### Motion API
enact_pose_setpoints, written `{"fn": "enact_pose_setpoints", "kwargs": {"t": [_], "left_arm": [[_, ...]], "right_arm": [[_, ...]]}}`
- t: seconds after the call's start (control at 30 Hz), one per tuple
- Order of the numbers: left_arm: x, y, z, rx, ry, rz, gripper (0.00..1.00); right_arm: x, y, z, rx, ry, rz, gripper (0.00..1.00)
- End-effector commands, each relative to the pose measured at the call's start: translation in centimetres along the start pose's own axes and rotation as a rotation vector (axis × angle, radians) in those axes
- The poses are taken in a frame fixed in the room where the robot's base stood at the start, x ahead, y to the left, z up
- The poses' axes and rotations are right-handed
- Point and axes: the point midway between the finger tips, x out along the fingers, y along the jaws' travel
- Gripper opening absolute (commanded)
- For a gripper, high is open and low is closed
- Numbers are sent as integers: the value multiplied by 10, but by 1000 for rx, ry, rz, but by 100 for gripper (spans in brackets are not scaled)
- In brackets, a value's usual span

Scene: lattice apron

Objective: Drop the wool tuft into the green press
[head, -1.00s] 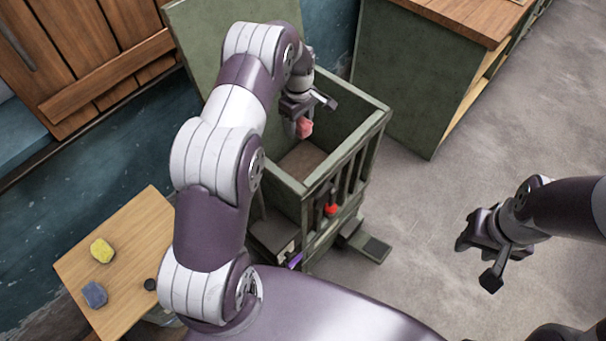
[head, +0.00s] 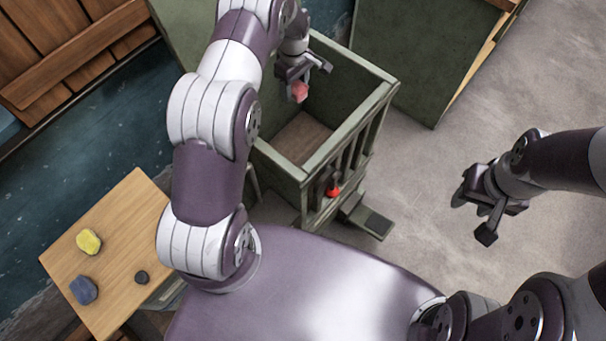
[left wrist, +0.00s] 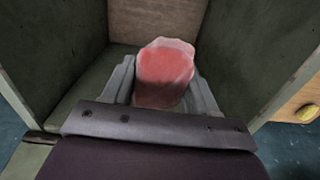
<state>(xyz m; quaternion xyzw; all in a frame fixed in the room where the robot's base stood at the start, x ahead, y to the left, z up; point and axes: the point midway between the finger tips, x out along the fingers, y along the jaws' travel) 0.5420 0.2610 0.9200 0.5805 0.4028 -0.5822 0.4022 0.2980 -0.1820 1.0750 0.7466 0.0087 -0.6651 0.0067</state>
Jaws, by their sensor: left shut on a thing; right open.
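The wool tuft (head: 299,92) is a small pinkish-red lump. My left gripper (head: 297,84) is shut on it and holds it over the open top of the green press. The tuft also shows large between the fingers in the left wrist view (left wrist: 165,75). The green press (head: 374,103) is a tall open-topped box with a brown floor inside and slatted bars on its right side. My right gripper (head: 482,212) is open and empty, over the floor to the right of the press.
A red thing (head: 333,191) shows at the press's bars. A green cabinet (head: 420,60) stands behind. Grey floor at right is clear.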

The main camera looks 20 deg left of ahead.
Motion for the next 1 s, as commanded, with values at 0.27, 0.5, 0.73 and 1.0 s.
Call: {"fn": "enact_pose_setpoints", "kwargs": {"t": [0.27,0.5,0.73,1.0], "left_arm": [[-1,0,0,0,0,0,88],[-6,0,0,0,0,1,88],[-59,2,-1,0,2,5,88],[-125,1,-1,0,-2,-2,88]], "right_arm": [[-1,0,0,0,0,0,43],[2,0,0,0,0,0,43],[16,0,2,0,0,0,43],[-7,0,-1,0,1,0,43]]}}
